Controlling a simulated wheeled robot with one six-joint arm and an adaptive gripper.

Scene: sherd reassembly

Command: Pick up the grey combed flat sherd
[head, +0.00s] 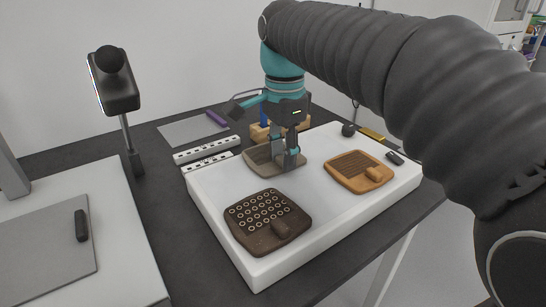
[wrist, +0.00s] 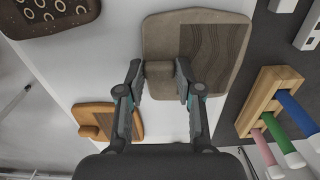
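The grey combed flat sherd (head: 256,158) is a flat grey-brown piece lying near the back edge of the white slab. In the wrist view the grey sherd (wrist: 222,19) shows a darker patch of wavy combed lines and a block-like grip knob at its near left. My gripper (head: 285,154) is over the sherd, pointing down. Whether the sherd is off the slab cannot be told.
A dark brown sherd (head: 262,236) with rings lies at the slab's front; an orange combed sherd (head: 349,164) lies at right. The white slab (head: 220,205) is clear between them. A wooden rack (wrist: 258,99) with coloured handles stands beside it. A lamp-like post (head: 126,135) stands left.

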